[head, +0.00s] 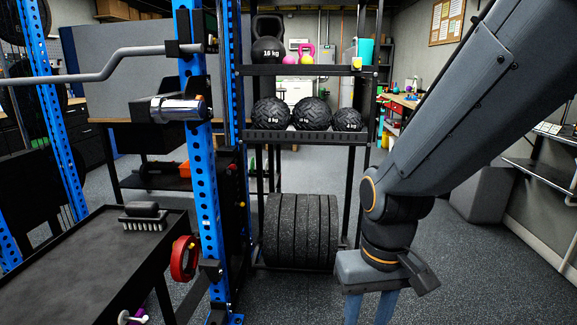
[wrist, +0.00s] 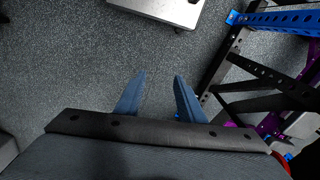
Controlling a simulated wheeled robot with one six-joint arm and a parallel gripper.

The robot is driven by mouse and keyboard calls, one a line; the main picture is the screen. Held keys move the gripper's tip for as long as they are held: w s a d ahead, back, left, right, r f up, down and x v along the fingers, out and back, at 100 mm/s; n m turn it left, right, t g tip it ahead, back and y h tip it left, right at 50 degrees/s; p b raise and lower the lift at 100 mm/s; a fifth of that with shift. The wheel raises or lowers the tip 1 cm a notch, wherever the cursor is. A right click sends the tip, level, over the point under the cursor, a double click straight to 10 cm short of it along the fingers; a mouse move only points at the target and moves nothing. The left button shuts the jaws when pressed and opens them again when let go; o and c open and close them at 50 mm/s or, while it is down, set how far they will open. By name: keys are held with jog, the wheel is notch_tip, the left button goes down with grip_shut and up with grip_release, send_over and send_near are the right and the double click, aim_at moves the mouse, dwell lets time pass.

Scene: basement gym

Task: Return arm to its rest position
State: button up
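My arm comes in from the upper right of the head view and reaches down to my gripper (head: 368,309), which points at the floor in front of the storage rack. The lower ends of its blue fingers are cut off by the picture's bottom edge. In the wrist view my gripper (wrist: 160,75) shows two blue fingers with a clear gap between them. Nothing is between them; only grey floor shows beyond. My gripper is open and empty.
A black rack (head: 307,137) holds kettlebells, textured balls and black plates just left of my arm. A blue upright (head: 209,190) and a black bench-like surface (head: 85,265) stand further left. The wrist view shows a light panel (wrist: 165,8) at top. Open floor (head: 465,265) lies right.

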jog(key=s+d+r+m+p, duration=0.1)
jog(key=s+d+r+p, duration=0.1)
jog(key=d+r+p, duration=0.3)
notch_tip(320, 180, up, 2)
jog(key=p, duration=0.3)
jog(key=shift+d+r+m, duration=0.15)
jog(key=shift+d+m, duration=0.15)
jog(key=shift+d, duration=0.1)
jog(key=shift+c, duration=0.6)
